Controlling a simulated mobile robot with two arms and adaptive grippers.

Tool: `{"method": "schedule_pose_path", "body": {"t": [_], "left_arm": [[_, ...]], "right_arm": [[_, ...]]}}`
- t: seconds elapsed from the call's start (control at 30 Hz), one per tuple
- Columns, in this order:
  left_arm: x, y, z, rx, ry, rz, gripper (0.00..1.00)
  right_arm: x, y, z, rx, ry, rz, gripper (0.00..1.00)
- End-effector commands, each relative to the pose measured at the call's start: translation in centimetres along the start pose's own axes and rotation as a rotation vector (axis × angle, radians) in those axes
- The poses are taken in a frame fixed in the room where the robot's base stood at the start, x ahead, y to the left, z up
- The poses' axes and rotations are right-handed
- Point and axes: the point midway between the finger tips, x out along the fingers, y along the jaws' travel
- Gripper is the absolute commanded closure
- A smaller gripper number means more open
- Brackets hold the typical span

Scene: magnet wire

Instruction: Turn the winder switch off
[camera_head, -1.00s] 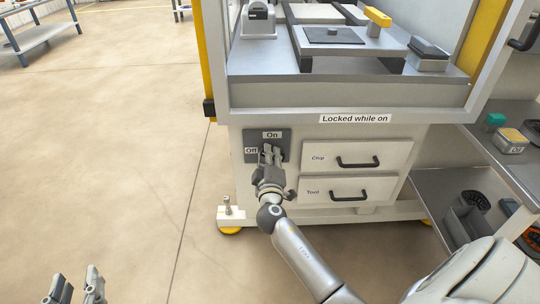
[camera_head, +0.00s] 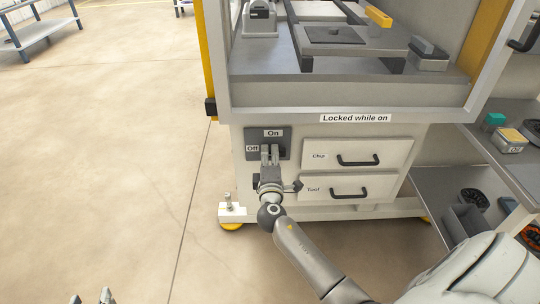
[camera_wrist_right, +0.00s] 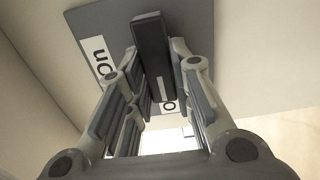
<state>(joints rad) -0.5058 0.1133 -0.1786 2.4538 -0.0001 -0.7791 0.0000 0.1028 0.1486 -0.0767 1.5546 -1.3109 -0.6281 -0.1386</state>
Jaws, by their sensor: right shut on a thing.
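The winder switch panel (camera_head: 283,136) is a grey plate on the front of the white machine. It has an "On" label (camera_head: 273,133) at the top and an "Off" label (camera_head: 252,148) at the left. My right gripper (camera_head: 270,151) is at the panel, shut on the switch lever. In the right wrist view the dark lever (camera_wrist_right: 152,48) stands between the two fingers, with the "On" label (camera_wrist_right: 103,60) to its left. The head view does not clearly show which way the lever points. My left gripper (camera_head: 91,297) shows only its two separated fingertips at the bottom edge.
Drawers marked "Chip" (camera_head: 390,153) and "Tool" (camera_head: 388,187) with black handles are right of the switch. A "Locked while on" sign (camera_head: 356,118) is above them. Shelves (camera_head: 450,185) stand at the right.

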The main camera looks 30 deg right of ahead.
Motion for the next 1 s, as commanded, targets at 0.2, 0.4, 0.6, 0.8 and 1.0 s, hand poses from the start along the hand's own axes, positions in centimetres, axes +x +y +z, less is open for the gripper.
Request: {"method": "schedule_pose_path", "body": {"t": [0.2,0.4,0.6,0.8,1.0], "left_arm": [[0.0,0.0,0.0,0.0,-0.001,0.0,0.6],[0.0,0.0,0.0,0.0,-0.001,0.0,0.6],[0.0,0.0,0.0,0.0,0.0,0.0,0.6],[0.0,-0.1,-0.1,0.001,0.003,-0.001,0.6],[0.0,-0.1,-0.1,0.001,0.002,-0.001,0.6]], "right_arm": [[-0.1,-0.1,-0.1,-0.011,0.003,0.0,1.0],[-0.1,-0.1,-0.1,-0.01,0.003,0.0,0.66],[0.0,-0.1,0.0,-0.007,0.001,0.0,0.57],[-0.1,-0.1,0.0,-0.005,0.001,0.0,0.57],[-2.1,-0.2,-0.1,-0.005,0.003,-0.002,0.57]]}}
